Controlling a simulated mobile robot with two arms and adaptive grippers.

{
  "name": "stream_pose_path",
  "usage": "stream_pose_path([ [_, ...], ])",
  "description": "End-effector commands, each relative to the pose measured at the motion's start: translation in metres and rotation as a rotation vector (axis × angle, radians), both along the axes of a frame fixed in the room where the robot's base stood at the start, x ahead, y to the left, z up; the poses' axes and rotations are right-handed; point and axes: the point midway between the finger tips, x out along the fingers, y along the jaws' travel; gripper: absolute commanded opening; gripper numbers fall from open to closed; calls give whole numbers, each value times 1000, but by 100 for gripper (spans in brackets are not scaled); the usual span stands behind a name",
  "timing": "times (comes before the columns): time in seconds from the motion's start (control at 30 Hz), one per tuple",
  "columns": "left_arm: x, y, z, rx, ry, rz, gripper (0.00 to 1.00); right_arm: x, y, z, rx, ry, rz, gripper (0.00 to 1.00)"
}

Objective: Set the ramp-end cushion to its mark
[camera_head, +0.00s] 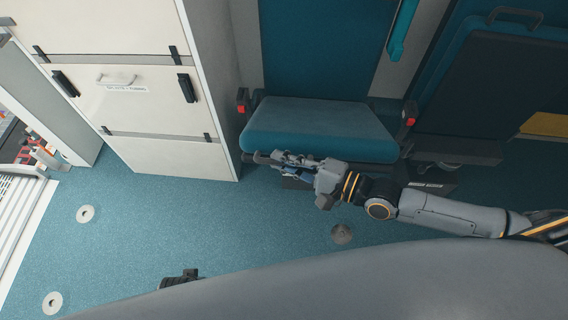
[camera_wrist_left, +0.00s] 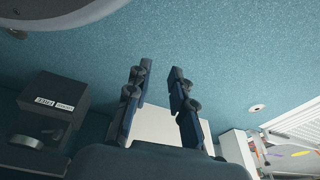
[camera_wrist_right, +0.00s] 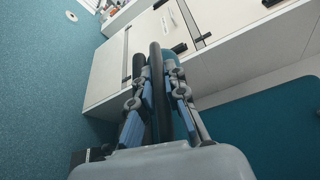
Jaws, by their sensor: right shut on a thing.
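The teal seat cushion (camera_head: 318,130) lies flat against the wall, beside the white cabinet. It also shows in the right wrist view (camera_wrist_right: 270,125). My right gripper (camera_head: 280,161) is at the cushion's front edge, low and towards its left end. It is shut on a dark bar (camera_wrist_right: 155,85), which runs between its fingers in the right wrist view; the bar's dark end (camera_head: 261,157) sticks out left in the head view. My left gripper (camera_wrist_left: 158,76) is open and empty above the teal floor. I cannot make out a mark for the cushion.
The white cabinet (camera_head: 160,85) with black latches stands close left of the cushion. A second, dark folded seat (camera_head: 475,90) is at the right. A dark labelled box (camera_wrist_left: 52,105) shows in the left wrist view. The floor (camera_head: 200,215) in front is mostly clear.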

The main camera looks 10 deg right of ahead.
Motion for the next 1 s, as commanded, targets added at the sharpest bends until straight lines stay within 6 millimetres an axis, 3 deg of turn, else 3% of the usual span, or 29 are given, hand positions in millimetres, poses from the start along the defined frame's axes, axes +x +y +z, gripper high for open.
stream_pose_path([
  [0.67, -6, 1, -11, 1, 5, -2, 22, 4, -1, 8, 2, -6, 0, 0],
  [0.8, -5, -2, -10, -11, -4, 10, 0, 4, -1, 8, 3, -5, 0, 0],
  [1.0, 18, -34, 9, -166, -127, 163, 0, 4, -1, 8, 3, -4, 0, 0],
])
